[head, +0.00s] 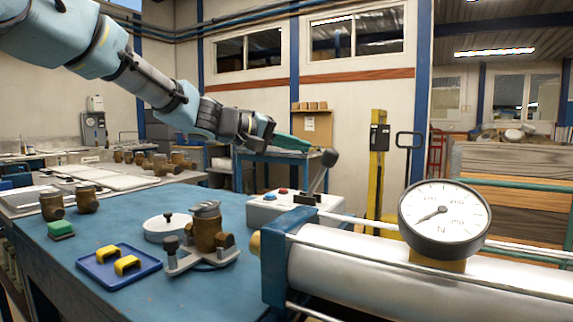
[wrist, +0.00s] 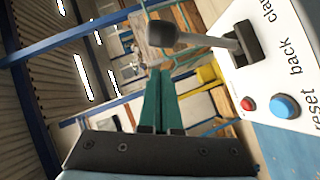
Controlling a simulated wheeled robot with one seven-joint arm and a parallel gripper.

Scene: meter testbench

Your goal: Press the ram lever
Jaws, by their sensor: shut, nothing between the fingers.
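The ram lever is a metal stalk with a dark ball knob (head: 329,157), rising tilted from a white control box (head: 268,211) on the blue bench. In the wrist view its knob (wrist: 161,35) and stalk run sideways from a black slot, by the printed words "back" and "clamp". My gripper (head: 313,147) has green fingers, shut and empty, with tips close to the knob on its left. In the wrist view the fingers (wrist: 159,72) point at the knob, with the tips just below it. I cannot tell whether they touch it.
The box carries a red button (wrist: 247,104) and a blue button (wrist: 285,106). A silver cylinder (head: 360,262) with a round gauge (head: 444,219) lies at right. A brass meter body on a fixture (head: 205,228) and a blue tray (head: 92,272) with yellow pieces stand on the bench.

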